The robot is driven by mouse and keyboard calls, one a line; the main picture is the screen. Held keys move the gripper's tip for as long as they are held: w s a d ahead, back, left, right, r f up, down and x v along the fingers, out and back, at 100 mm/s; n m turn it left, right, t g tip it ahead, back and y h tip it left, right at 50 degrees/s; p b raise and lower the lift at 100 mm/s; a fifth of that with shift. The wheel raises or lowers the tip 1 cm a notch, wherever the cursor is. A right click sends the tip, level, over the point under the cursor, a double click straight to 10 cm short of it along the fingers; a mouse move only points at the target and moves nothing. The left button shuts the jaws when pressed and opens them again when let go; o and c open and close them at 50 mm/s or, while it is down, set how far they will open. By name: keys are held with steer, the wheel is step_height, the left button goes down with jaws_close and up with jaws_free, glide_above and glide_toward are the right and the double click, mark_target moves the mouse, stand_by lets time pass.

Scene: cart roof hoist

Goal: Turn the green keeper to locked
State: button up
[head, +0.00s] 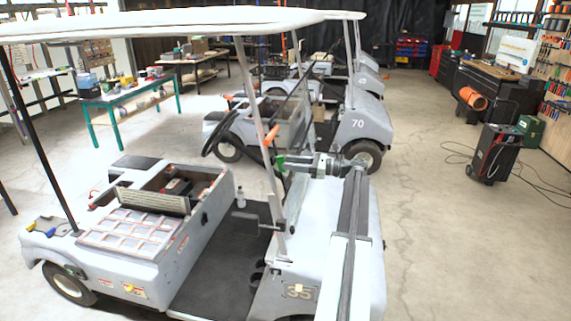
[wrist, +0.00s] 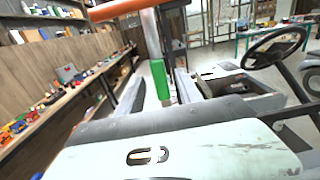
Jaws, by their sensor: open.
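The green keeper (head: 280,160) is a small upright piece on the front roof post of the near cart, below an orange part (head: 269,136). In the wrist view the green keeper (wrist: 160,80) is a narrow upright block on a pale post, near the picture's middle. My gripper (head: 290,160) is open, close to the right of the keeper in the head view. In the wrist view the keeper appears between my gripper's two grey fingers (wrist: 159,92). I cannot tell whether either finger touches it. The keeper's far side is hidden.
The near cart's roof (head: 160,22) is above, and its steering wheel (wrist: 274,48) is on the right of the wrist view. The orange part (wrist: 118,8) crosses the top. Another cart (head: 350,125) stands behind.

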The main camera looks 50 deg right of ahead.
steer(key=shift+x, duration=1)
jaws_close()
steer(key=shift+d, duration=0.1)
steer(key=shift+n, duration=0.3)
steer(key=n, duration=0.4)
steer(key=shift+w+d+r+g+y+p, duration=0.15)
steer(key=shift+d+g+y+p, duration=0.15)
steer(key=shift+g+y, duration=0.1)
steer(key=shift+w+d+r+n+g+y+p, duration=0.15)
steer(key=shift+n+g+p, duration=0.55)
steer(key=shift+n, duration=1.8)
steer(key=shift+w+a+r+n+g+y+p, duration=0.1)
steer(key=shift+r+n+g+p, duration=0.15)
steer(key=shift+n+p, duration=1.6)
steer(key=shift+w+d+r+n+g+y+p, duration=0.15)
steer(key=shift+n+g, duration=0.4)
steer(key=shift+n, duration=2.6)
steer(key=shift+s, duration=0.15)
